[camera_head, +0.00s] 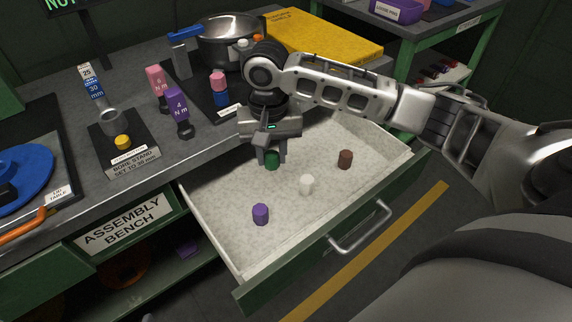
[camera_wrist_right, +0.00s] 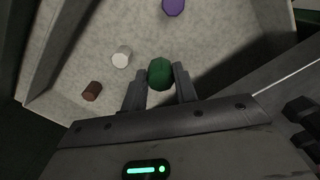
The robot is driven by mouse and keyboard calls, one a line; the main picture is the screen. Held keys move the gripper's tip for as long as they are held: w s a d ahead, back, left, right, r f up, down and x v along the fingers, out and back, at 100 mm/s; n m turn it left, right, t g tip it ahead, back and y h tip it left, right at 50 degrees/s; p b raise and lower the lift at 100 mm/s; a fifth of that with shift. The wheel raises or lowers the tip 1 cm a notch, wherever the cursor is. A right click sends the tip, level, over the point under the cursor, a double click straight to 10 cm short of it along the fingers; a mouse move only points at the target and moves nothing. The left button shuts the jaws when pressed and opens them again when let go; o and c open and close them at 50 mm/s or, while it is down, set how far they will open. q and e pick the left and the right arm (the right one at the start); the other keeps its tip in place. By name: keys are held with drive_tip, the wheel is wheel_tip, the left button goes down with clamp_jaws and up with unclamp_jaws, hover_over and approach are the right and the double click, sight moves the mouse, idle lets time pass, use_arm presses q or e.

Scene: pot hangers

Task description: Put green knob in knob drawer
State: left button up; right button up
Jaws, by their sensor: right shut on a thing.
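The knob drawer (camera_head: 226,190) is pulled out below the bench and has a pale speckled floor. My right gripper (camera_head: 271,162) is inside the drawer's outline, near its back side, shut on the green knob (camera_head: 271,160). In the right wrist view the green knob (camera_wrist_right: 160,74) sits between the two fingertips (camera_wrist_right: 160,82). I cannot tell whether the knob touches the drawer floor. A purple knob (camera_head: 261,214), a white knob (camera_head: 306,184) and a brown knob (camera_head: 345,159) stand apart in the drawer. My left gripper is not in view.
The bench top (camera_head: 60,215) overhangs behind the drawer. It holds a bore stand (camera_head: 130,150), pink and purple torque tools (camera_head: 177,112), a pot (camera_head: 228,45) and a yellow book (camera_head: 325,38). The drawer's metal handle (camera_head: 362,228) faces the front. Drawer floor between the knobs is free.

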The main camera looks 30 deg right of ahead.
drive_tip(key=w+d+f, duration=0.1)
drive_tip(key=d+f, duration=0.1)
drive_tip(key=w+d+f+b, duration=0.1)
drive_tip(key=d+f, duration=0.1)
drive_tip(key=w+d+f, duration=0.2)
drive_tip(key=f, duration=0.1)
drive_tip(key=shift+d+b, duration=0.2)
drive_tip(key=shift+b, duration=0.1)
wheel_tip(320, 180, down, 3)
drive_tip(key=shift+w+d+f+b, duration=0.1)
drive_tip(key=shift+b, duration=0.2)
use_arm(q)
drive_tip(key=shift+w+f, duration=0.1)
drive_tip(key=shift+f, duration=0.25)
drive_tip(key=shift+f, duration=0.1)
use_arm(e)
drive_tip(key=o, duration=1.1)
drive_tip(key=shift+f, duration=0.1)
use_arm(q)
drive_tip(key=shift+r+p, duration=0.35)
drive_tip(key=shift+p, duration=0.65)
use_arm(e)
drive_tip(key=shift+r, duration=6.15)
